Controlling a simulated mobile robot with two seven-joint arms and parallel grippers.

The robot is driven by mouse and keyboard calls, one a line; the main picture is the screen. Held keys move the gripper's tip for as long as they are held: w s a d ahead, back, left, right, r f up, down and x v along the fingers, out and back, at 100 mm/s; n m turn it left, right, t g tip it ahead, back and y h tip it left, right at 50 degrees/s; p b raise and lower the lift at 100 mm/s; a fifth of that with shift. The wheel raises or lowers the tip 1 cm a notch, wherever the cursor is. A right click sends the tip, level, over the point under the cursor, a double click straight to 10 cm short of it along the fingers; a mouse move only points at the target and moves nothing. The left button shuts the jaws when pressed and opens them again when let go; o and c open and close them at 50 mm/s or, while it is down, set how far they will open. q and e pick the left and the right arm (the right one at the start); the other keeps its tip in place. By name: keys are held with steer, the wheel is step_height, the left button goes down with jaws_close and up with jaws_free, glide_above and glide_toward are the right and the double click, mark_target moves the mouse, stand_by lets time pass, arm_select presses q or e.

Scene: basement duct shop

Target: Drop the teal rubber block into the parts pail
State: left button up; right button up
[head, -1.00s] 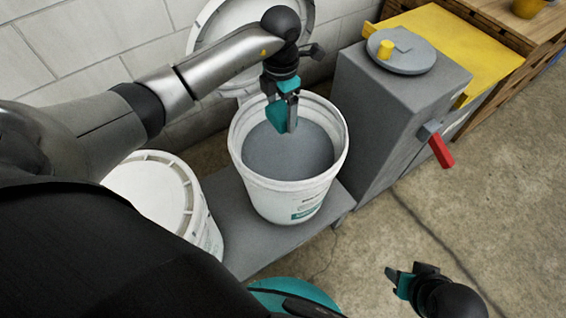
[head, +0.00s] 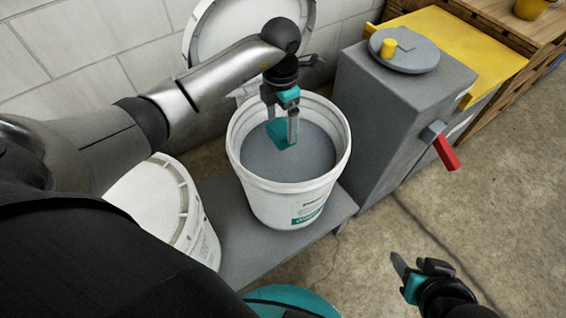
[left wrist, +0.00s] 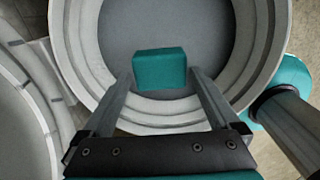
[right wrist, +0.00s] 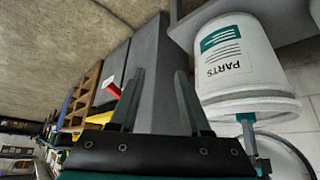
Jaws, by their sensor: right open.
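The white parts pail (head: 296,208) stands upright on a grey bench, its grey inside showing. The teal rubber block (head: 281,133) is inside the pail's rim in the head view. It also shows in the left wrist view (left wrist: 160,70), just past the fingertips, with small gaps beside it. My left gripper (head: 282,124) points down over the pail and looks open; I cannot tell whether the block is falling or resting on the bottom. My right gripper (head: 402,275) is open and empty, out over the floor to the right. The pail's PARTS label (right wrist: 222,55) shows in the right wrist view.
A lidded white bucket (head: 160,205) stands left of the pail on the grey bench (head: 245,240). A grey cabinet (head: 390,120) with a red lever (head: 446,152) stands to the right. A round white lid (head: 240,40) leans on the wall behind.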

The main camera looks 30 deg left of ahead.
arm_select(q)
steer(key=shift+r, duration=0.1)
steer(key=shift+r+p, duration=0.35)
steer(key=shift+r, duration=0.2)
steer(key=shift+r+p, duration=0.4)
steer(key=shift+r, duration=0.35)
steer(key=shift+r+p, duration=2.6)
steer(key=shift+r, duration=3.6)
arm_select(e)
steer(key=s+d+f+g, duration=0.1)
steer(key=s+f, duration=0.1)
steer(key=f, duration=0.3)
steer(key=s+d+f+g+h, duration=0.1)
steer(key=s+f+g, duration=0.1)
steer(key=f, duration=0.4)
steer(key=shift+s+d+g, duration=0.15)
steer(key=shift+d+g, duration=0.1)
steer(key=shift+g, duration=0.05)
